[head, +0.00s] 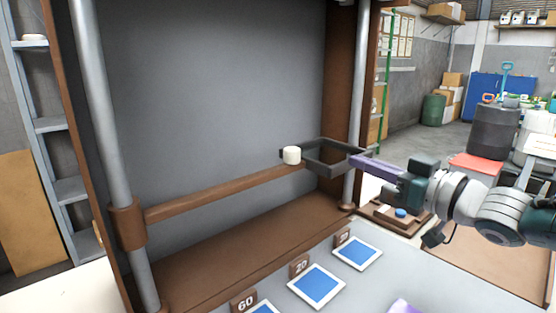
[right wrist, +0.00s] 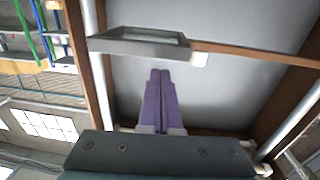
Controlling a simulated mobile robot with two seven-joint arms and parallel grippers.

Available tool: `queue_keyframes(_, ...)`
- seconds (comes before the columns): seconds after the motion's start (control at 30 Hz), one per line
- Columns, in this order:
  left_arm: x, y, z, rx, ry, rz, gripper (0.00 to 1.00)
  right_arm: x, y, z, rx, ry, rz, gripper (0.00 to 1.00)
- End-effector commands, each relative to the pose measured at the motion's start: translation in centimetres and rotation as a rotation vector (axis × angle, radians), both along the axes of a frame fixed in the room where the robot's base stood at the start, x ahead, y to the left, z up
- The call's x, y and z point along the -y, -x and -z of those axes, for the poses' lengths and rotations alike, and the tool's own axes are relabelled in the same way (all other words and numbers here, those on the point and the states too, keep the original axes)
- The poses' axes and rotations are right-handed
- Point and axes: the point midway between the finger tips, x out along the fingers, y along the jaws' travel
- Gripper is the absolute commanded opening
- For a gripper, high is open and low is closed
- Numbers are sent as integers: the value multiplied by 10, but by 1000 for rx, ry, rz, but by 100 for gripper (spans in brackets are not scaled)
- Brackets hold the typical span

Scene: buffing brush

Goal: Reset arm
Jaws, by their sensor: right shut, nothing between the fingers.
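My right gripper (head: 362,164) reaches in from the right with its purple fingers shut and empty. Its fingertips are close to a dark open rectangular frame (head: 318,163); I cannot tell whether they touch it. A white round knob (head: 291,155) is at the frame's left end, by the end of a brown horizontal rail (head: 225,193). In the right wrist view the shut fingers (right wrist: 160,73) point at the grey panel, below the dark frame (right wrist: 130,47) and the white knob (right wrist: 199,59). No buffing brush can be made out. My left gripper is not clearly in view.
A grey table (head: 325,285) holds blue square pads (head: 316,286) with number blocks (head: 243,301). A purple piece (head: 405,307) is cut off at the bottom edge. Grey upright poles (head: 100,120) flank the panel. A dark barrel (head: 494,130) stands far right.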

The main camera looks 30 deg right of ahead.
Motion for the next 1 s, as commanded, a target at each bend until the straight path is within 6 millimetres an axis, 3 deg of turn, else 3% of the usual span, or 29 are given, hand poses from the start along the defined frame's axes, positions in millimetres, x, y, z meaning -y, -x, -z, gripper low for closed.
queue_keyframes(0.2, -2, -2, 0, 4, -6, 2, 50, 22, 29, 1, -3, 1, 1, 0)
queue_keyframes(0.43, -4, -2, 0, 5, -12, 7, 50, 27, 37, 0, -1, 0, 1, 0)
queue_keyframes(0.53, -4, -2, -3, 4, -13, 7, 50, 18, 37, 6, -29, -1, 8, 0)
queue_keyframes(0.67, -4, -2, -15, 5, -14, 7, 50, -16, 42, 30, -160, 7, 38, 0)
queue_keyframes(0.77, -4, -2, -27, 5, -13, 7, 50, -58, 58, 54, -323, 32, 64, 0)
queue_keyframes(0.9, -4, -2, -43, 5, -13, 6, 50, -114, 99, 72, -575, 85, 79, 0)
queue_keyframes(1.0, -3, -2, -54, 5, -12, 6, 50, -147, 137, 71, -750, 121, 71, 0)
